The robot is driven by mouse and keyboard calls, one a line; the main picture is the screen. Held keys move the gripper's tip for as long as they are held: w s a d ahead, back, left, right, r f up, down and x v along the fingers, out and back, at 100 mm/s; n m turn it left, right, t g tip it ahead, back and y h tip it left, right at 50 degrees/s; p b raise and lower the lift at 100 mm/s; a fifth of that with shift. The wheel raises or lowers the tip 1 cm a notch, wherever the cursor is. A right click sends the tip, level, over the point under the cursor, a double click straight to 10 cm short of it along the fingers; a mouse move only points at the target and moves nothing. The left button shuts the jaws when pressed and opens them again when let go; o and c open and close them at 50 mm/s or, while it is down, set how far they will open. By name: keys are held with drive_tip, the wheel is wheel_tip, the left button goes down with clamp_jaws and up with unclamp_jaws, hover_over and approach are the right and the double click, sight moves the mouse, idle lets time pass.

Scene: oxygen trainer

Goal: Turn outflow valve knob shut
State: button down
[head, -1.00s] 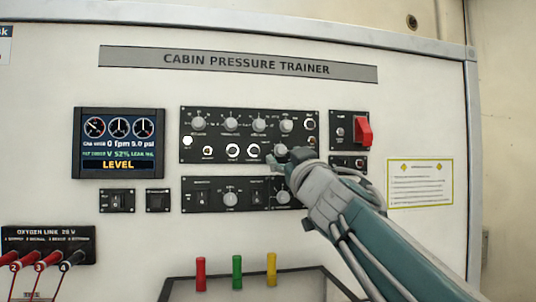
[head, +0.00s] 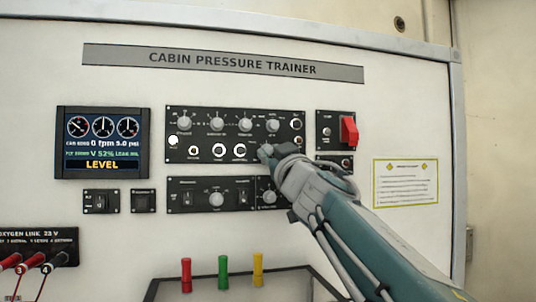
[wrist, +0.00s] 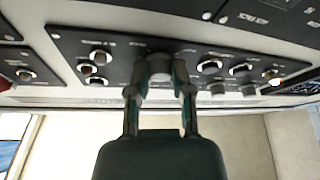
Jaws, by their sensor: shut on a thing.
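A grey knob (head: 265,151) sits at the lower middle right of the upper black control panel (head: 205,128). My gripper (head: 274,153) reaches it from the lower right in the head view and hides part of it. In the wrist view my gripper (wrist: 160,88) has its two fingers on either side of a pale knob (wrist: 159,64), shut on it. The picture does not let me read this knob's label or its setting.
More knobs line the upper panel, and a lower panel (head: 196,199) sits just below. A red guarded switch (head: 348,131) is to the right. A display (head: 101,142) reads LEVEL. Red, green and yellow handles (head: 223,270) stand below.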

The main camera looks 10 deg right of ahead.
drive_tip(key=shift+r+n+y, duration=0.15)
drive_tip(key=shift+n+y, duration=0.25)
drive_tip(key=shift+n, duration=0.4)
drive_tip(key=c, duration=0.5)
unclamp_jaws()
drive_tip(key=shift+a, duration=0.1)
drive_tip(key=v, duration=1.2)
drive_tip(key=shift+s, duration=0.1)
